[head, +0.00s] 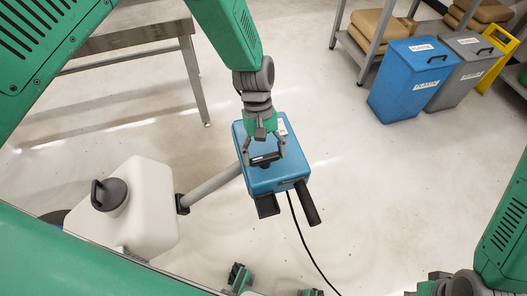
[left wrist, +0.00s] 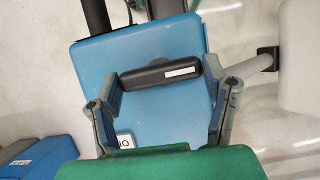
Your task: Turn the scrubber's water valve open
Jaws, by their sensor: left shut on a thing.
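The scrubber's blue box (head: 262,181) stands in the middle of the head view, with a black bar-shaped valve handle (head: 264,160) on top. In the left wrist view the handle (left wrist: 150,76) carries a white stripe and lies nearly crosswise on the blue face (left wrist: 160,110). My left gripper (head: 266,152) is above the box, its two fingers at the handle's ends and shut on it. It also shows in the left wrist view (left wrist: 163,85).
A grey pole (head: 212,186) joins the box to a white tank (head: 150,210) with a black cap. Two black grips and a cable come off the box's front. A metal table (head: 130,38) stands at upper left, blue and grey bins (head: 410,80) at upper right. Floor between is clear.

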